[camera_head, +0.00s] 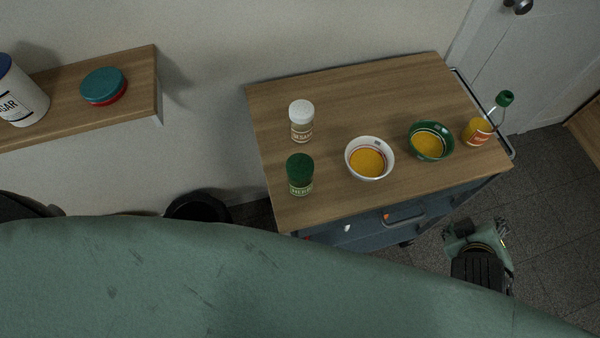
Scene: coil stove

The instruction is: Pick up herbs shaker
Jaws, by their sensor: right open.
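The herbs shaker (299,174) has a dark green lid and a label that reads as herbs. It stands upright near the left front edge of the wooden cart top (400,85). My right gripper (480,232) is low at the right, beside the cart's front right corner and over the floor. It is open, and nothing shows between its fingers. It is well to the right of the shaker and apart from it. My left gripper is not in view.
A white-lidded shaker (302,121) stands just behind the herbs shaker. A white bowl (369,158), a green bowl (431,141) and a green-capped bottle (487,122) stand to the right. A wall shelf (135,75) is at left. The cart's back half is clear.

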